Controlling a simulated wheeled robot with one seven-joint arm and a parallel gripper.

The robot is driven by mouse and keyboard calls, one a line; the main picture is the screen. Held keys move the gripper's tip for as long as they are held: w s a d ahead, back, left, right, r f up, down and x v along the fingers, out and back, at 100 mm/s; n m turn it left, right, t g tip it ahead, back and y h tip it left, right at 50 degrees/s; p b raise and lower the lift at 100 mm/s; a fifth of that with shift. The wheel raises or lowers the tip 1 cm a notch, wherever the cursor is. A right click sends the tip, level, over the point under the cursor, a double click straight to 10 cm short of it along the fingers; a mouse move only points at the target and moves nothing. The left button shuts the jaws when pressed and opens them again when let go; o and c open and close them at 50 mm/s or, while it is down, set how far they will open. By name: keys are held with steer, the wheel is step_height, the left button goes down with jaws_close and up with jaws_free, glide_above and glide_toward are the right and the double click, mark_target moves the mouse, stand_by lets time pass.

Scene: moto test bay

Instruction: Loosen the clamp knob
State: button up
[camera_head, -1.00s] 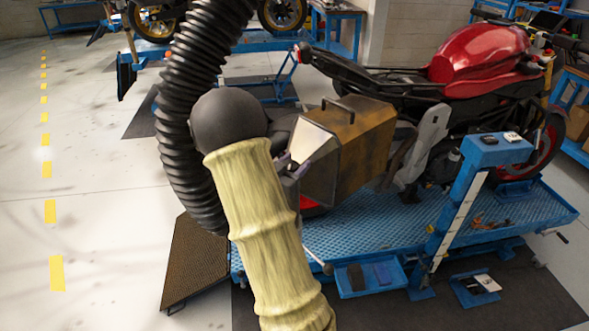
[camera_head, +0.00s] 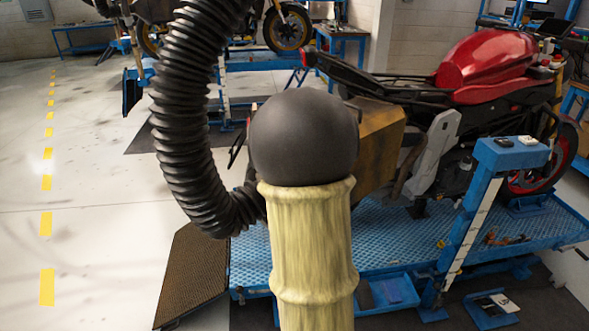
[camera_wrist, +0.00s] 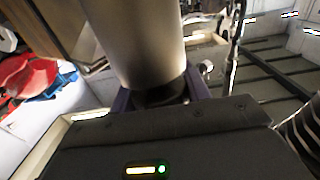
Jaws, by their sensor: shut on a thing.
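My gripper (camera_wrist: 160,94) shows in the wrist view with its purple fingers either side of a dark round piece (camera_wrist: 160,97), on which it is shut. This piece looks like the clamp knob, but the fingers and my palm hide much of it. A thick grey cylinder (camera_wrist: 137,45) rises from it towards the top of the picture. In the head view my own arm covers the gripper and the knob. A brown box-like part (camera_head: 381,150) shows partly behind my arm, beside the motorcycle.
A black corrugated hose (camera_head: 183,105) hangs left of my arm and curves low. The red motorcycle (camera_head: 490,66) stands on a blue lift (camera_head: 400,238), with a blue-topped post (camera_head: 510,154) at its right front. A ramp (camera_head: 195,272) lies left; the floor beyond is clear.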

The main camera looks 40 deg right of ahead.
steer(key=n+t+y+b, duration=0.1)
steer(key=n+y, duration=0.1)
steer(key=shift+f+t+y+b, duration=0.15)
steer(key=shift+t+y+b, duration=0.15)
steer(key=shift+y, duration=0.1)
steer(key=n+y, duration=0.1)
steer(key=y, duration=0.1)
steer(key=n+t+y, duration=0.1)
steer(key=shift+w+a+n+y+b, duration=0.1)
steer(key=shift+a+n+y+b, duration=0.2)
steer(key=shift+y+b, duration=0.1)
steer(key=n+y, duration=0.2)
steer(key=y, duration=0.1)
steer(key=n+y, duration=0.1)
steer(key=shift+a+r+y+p, duration=0.15)
steer(key=shift+r+y+p, duration=0.1)
steer(key=shift+y+p, duration=0.15)
steer(key=shift+a+n+g+y+p, duration=0.2)
steer(key=shift+n+g+y+p, duration=0.15)
steer(key=shift+n+y, duration=0.85)
steer(key=shift+a+n+g+y+p, duration=0.25)
steer(key=shift+n+y+p, duration=0.35)
steer(key=shift+y, duration=1.1)
steer(key=o, duration=1)
steer(key=shift+d+f, duration=0.1)
steer(key=b+v, duration=0.2)
steer(key=v, duration=1.5)
steer(key=shift+s, duration=0.2)
